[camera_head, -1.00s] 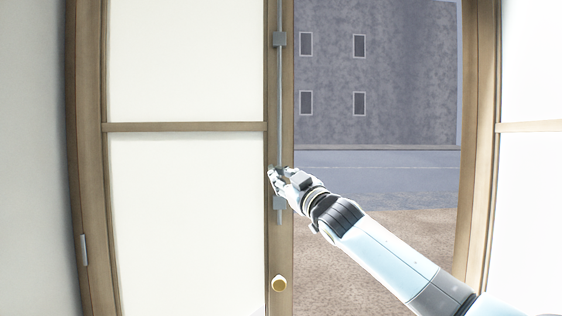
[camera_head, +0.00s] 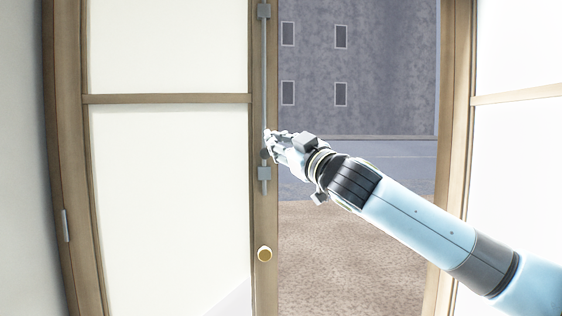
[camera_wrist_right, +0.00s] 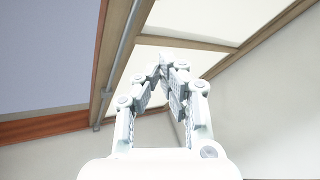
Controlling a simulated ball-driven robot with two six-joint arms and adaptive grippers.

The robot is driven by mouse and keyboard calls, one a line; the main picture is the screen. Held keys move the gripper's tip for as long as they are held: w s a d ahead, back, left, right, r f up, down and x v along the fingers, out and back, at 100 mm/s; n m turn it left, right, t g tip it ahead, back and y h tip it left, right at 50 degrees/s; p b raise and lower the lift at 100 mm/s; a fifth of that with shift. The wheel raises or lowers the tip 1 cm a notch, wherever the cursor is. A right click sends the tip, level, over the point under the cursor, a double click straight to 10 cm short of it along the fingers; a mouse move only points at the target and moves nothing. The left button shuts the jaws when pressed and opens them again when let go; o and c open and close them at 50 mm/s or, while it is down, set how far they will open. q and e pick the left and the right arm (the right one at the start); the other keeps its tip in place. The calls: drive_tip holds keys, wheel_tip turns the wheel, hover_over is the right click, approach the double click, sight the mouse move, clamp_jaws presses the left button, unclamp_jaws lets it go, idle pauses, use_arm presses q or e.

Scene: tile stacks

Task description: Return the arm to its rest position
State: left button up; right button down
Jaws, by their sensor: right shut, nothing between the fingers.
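My right arm (camera_head: 420,225) reaches in from the lower right in the head view. My right gripper (camera_head: 270,140) is at the free edge of the left door leaf, in front of the vertical metal rod (camera_head: 265,90). I cannot tell whether it touches the rod. In the right wrist view the gripper (camera_wrist_right: 170,62) has its fingertips together with nothing between them. The rod (camera_wrist_right: 128,55) also shows there, to the left of the fingers. My left gripper is in neither view.
Another pale panel (camera_head: 520,150) stands at the right.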

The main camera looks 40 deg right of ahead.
drive_tip(key=shift+s+f+b, duration=0.15)
drive_tip(key=shift+s+b, duration=0.15)
drive_tip(key=shift+s, duration=0.4)
